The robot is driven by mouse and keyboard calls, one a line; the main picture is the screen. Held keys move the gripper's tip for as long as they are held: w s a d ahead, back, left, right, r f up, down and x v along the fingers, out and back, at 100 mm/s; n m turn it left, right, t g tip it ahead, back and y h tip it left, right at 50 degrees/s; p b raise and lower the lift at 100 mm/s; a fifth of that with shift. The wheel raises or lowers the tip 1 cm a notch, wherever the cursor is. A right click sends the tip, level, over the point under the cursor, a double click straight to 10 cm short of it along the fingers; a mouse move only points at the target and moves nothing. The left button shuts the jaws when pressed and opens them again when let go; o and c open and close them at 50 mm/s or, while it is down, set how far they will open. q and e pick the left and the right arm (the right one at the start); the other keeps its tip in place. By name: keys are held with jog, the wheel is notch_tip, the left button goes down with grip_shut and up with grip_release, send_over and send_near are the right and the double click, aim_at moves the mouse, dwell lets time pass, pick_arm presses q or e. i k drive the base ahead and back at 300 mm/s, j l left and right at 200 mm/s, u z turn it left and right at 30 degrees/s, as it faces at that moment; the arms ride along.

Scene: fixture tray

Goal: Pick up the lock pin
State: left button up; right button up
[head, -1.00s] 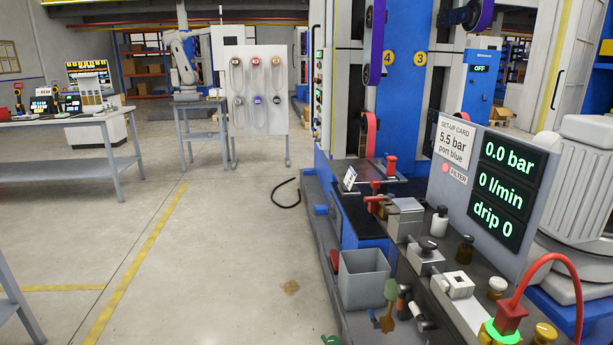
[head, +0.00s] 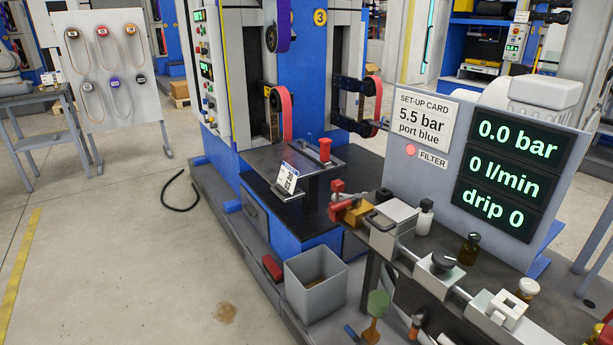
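A red pin-like piece with a knobbed top (head: 325,149) stands upright on a flat grey fixture plate (head: 268,158), beside the blue machine; it looks like the lock pin. A small white card with a printed code (head: 287,178) leans at the plate's front edge. Neither of my grippers shows in the head view, so I cannot see whether they are open or hold anything.
A grey bin (head: 316,284) stands below the plate, near a red piece (head: 271,267) on the base. A rail of valve blocks (head: 440,272) and bottles runs right, under a display panel (head: 505,170). A black hose (head: 180,194) lies on open floor at left.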

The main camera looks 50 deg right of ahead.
aim_at(337, 186)
jog(key=i+j+z, duration=0.1)
jog(key=i+z, duration=0.3)
jog(key=i+j+z, duration=0.2)
jog(key=i+z, duration=0.15)
jog(key=i+j+z, duration=0.4)
jog(key=i+l, duration=0.05)
jog(key=i, duration=0.05)
